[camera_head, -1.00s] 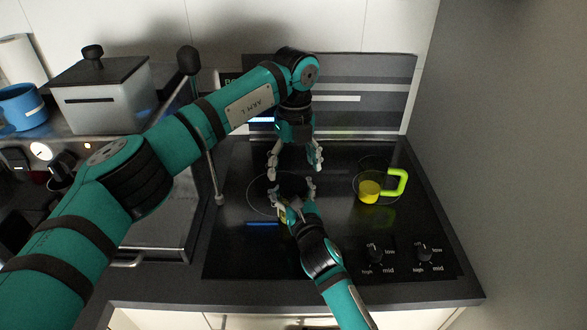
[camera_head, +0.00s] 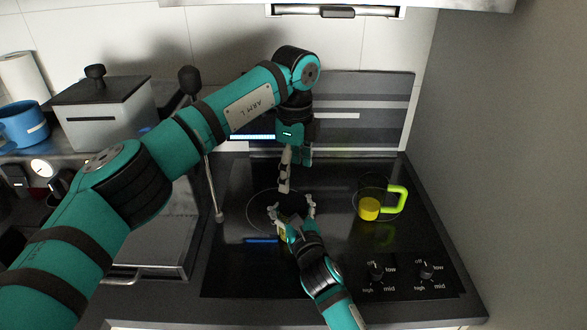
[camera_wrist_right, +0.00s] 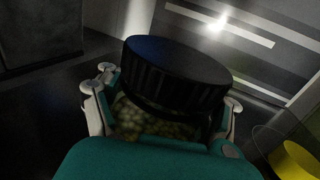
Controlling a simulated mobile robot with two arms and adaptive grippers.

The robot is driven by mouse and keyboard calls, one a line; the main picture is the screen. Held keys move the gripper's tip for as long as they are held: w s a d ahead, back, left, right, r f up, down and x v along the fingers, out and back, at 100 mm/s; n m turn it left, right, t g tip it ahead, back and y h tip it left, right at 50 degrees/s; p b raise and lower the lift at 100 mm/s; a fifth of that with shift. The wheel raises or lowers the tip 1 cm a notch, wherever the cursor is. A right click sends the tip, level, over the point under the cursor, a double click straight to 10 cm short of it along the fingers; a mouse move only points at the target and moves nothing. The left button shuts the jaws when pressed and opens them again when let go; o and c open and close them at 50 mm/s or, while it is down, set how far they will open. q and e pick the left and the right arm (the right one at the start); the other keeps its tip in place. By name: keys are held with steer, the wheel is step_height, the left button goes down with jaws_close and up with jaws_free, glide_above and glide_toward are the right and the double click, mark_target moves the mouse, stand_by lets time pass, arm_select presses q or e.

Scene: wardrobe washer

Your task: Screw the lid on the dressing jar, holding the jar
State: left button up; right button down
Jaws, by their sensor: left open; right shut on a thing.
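The dressing jar (camera_wrist_right: 158,122) has clear walls with mottled greenish contents. In the right wrist view, a black ribbed lid (camera_wrist_right: 178,72) sits on its mouth; I cannot tell how tightly it is seated. My right gripper (camera_head: 294,208) is shut on the jar, with one finger on each side, above the dark cooktop (camera_head: 235,275). In the head view the jar is mostly hidden by this gripper. My left gripper (camera_head: 286,188) is open and points down just above the jar and lid, apart from them. It is seen nearly edge-on.
A clear jug with a green handle (camera_head: 398,199) and yellow contents (camera_head: 369,209) stands on the cooktop at the right. Control knobs (camera_head: 376,272) are at the front right. A grey pot (camera_head: 100,112) and blue mug (camera_head: 22,127) are at the left. A wall bounds the right.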

mark_target(293, 201)
arm_select(q)
steer(key=shift+f, duration=4.05)
steer(key=c, duration=1.3)
steer(key=shift+o, duration=0.2)
steer(key=m, duration=0.3)
steer(key=o, duration=1.3)
steer(key=shift+r, duration=0.1)
